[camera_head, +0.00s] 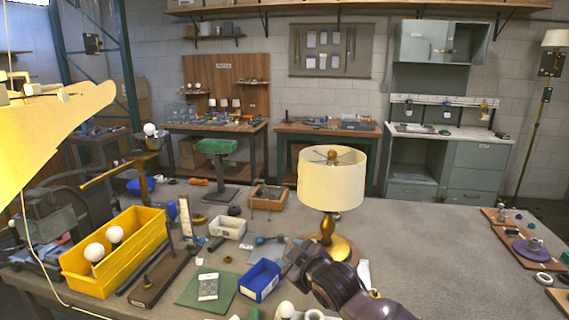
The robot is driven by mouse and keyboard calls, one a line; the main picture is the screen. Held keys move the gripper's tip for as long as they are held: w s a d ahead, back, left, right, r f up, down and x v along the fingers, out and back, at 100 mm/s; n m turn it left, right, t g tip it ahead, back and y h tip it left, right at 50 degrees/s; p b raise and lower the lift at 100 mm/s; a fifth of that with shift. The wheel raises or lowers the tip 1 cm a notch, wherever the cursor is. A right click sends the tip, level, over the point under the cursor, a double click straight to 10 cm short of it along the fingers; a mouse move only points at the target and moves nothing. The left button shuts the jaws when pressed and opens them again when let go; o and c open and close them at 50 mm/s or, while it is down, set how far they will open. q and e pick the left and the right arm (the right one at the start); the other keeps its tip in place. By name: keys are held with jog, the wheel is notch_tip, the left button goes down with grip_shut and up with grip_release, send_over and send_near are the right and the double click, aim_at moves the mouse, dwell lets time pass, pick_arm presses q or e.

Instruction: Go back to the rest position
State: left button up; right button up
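An assembled lamp with a cream shade (331,186) and a brass base (336,246) stands upright on the table. My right arm comes in from the bottom, and its dark gripper (299,257) is low beside the lamp's base, just left of it. Its fingers blend into the dark hand, so I cannot tell their opening or whether it touches the lamp. My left gripper is not in view.
A yellow bin (118,250) with white bulbs, a blue bin (260,280), a white bin (228,227) and a green mat (207,288) crowd the left. A large pale yellow object (45,130) fills the near left. The table (430,240) right of the lamp is mostly clear.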

jog(key=s+d+f+m+t+h, duration=0.35)
jog(key=s+d+f+m, duration=0.7)
jog(key=s+d, duration=0.6)
jog(key=s+d+f+g+h, duration=0.2)
jog(key=s+d+f, duration=0.2)
jog(key=s+f, duration=0.3)
jog(key=s+d+f+m+g+h, duration=0.1)
jog(key=s+d+f+g+h, duration=0.1)
jog(key=s+d+f, duration=0.3)
jog(key=s+f, duration=0.2)
jog(key=s, duration=0.2)
jog(key=shift+d+f+g, duration=0.2)
jog(key=shift+f+g, duration=0.1)
jog(key=shift+g, duration=0.05)
